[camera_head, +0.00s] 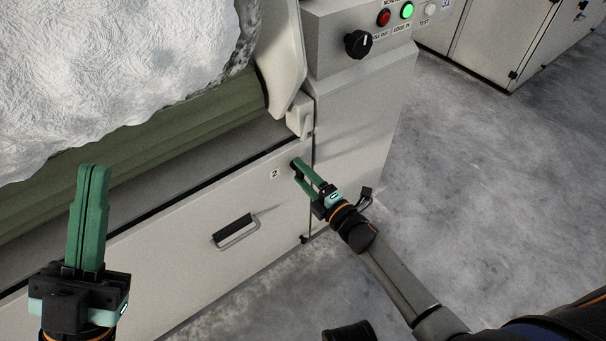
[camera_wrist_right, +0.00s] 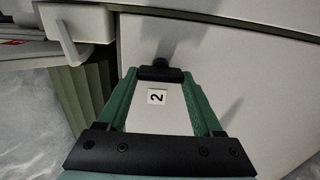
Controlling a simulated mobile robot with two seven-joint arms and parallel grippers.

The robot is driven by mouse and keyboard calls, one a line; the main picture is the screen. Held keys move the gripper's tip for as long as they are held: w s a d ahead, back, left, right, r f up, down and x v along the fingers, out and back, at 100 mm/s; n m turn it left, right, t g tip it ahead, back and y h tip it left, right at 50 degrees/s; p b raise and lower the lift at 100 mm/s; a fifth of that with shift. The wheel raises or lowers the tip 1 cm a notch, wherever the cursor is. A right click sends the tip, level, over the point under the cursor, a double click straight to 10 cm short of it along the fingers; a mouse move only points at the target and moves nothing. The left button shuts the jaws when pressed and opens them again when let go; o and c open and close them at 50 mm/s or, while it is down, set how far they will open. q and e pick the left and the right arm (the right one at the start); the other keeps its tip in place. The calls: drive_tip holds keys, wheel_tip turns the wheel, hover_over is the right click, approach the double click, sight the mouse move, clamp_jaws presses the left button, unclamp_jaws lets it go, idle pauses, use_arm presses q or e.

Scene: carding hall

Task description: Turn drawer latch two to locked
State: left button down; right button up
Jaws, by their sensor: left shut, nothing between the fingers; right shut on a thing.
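Drawer latch two is a small black knob (camera_wrist_right: 160,73) on the pale drawer front, beside a white label reading 2 (camera_head: 274,174). The label also shows between the fingers in the right wrist view (camera_wrist_right: 157,97). My right gripper (camera_head: 298,170) is shut on the latch, with its green fingertips on either side of it. The fingers largely cover the latch in the head view, and I cannot tell its turned position. My left gripper (camera_head: 94,168) is shut and empty, raised in front of the machine at the left.
The drawer front (camera_head: 165,275) has a black-backed pull handle (camera_head: 235,231). A white fibre roll (camera_head: 110,70) lies above a green roller (camera_head: 150,135). A control panel (camera_head: 340,35) has a black selector knob (camera_head: 358,43) and a lit green button (camera_head: 407,10). Open grey floor lies right.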

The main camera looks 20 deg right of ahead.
drive_tip(key=o, duration=1.4)
drive_tip(key=shift+c, duration=0.2)
use_arm(q)
drive_tip(key=shift+r, duration=0.1)
use_arm(e)
drive_tip(key=shift+s, duration=0.1)
use_arm(q)
drive_tip(key=r+p, duration=0.3)
drive_tip(key=shift+a+r, duration=0.15)
drive_tip(key=shift+a, duration=0.05)
use_arm(e)
drive_tip(key=v, duration=1.2)
drive_tip(key=shift+s, duration=0.15)
drive_tip(key=shift+d, duration=0.1)
